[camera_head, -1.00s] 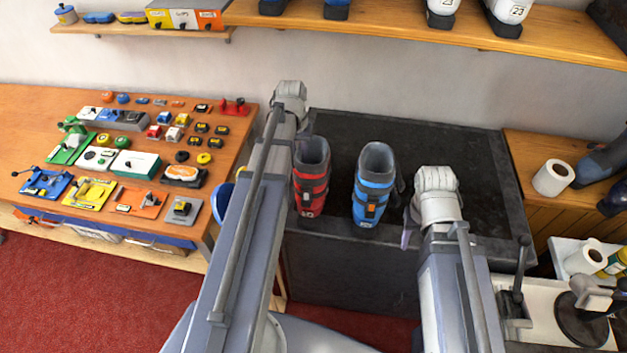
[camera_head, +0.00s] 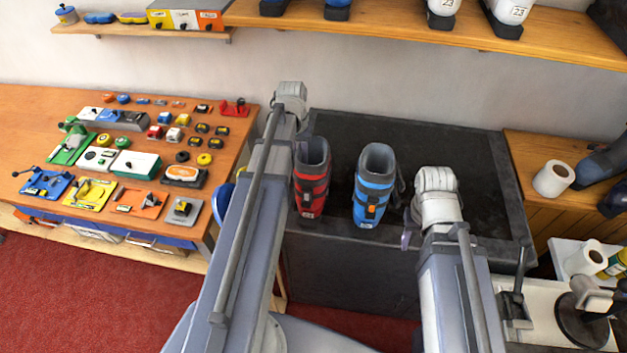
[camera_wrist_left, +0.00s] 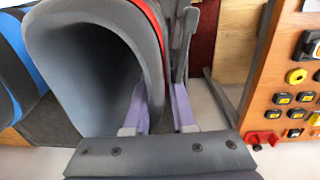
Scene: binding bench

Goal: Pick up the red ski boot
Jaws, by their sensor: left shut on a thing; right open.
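The red ski boot (camera_head: 311,185) stands upright on the black bench top, near its front edge. My left arm partly covers its left side in the head view. In the left wrist view the boot's grey cuff opening (camera_wrist_left: 75,65) is close up, with a red edge. My left gripper (camera_wrist_left: 160,105) is shut on the cuff wall, with one purple finger inside the opening and the other outside. My right gripper (camera_head: 408,228) is open and empty, right of the blue boot.
A blue ski boot (camera_head: 375,185) stands just right of the red one. The black bench top (camera_head: 450,145) is clear behind them. A wooden table (camera_head: 235,150) with several small parts is at left. A shelf (camera_head: 400,30) with boots runs above.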

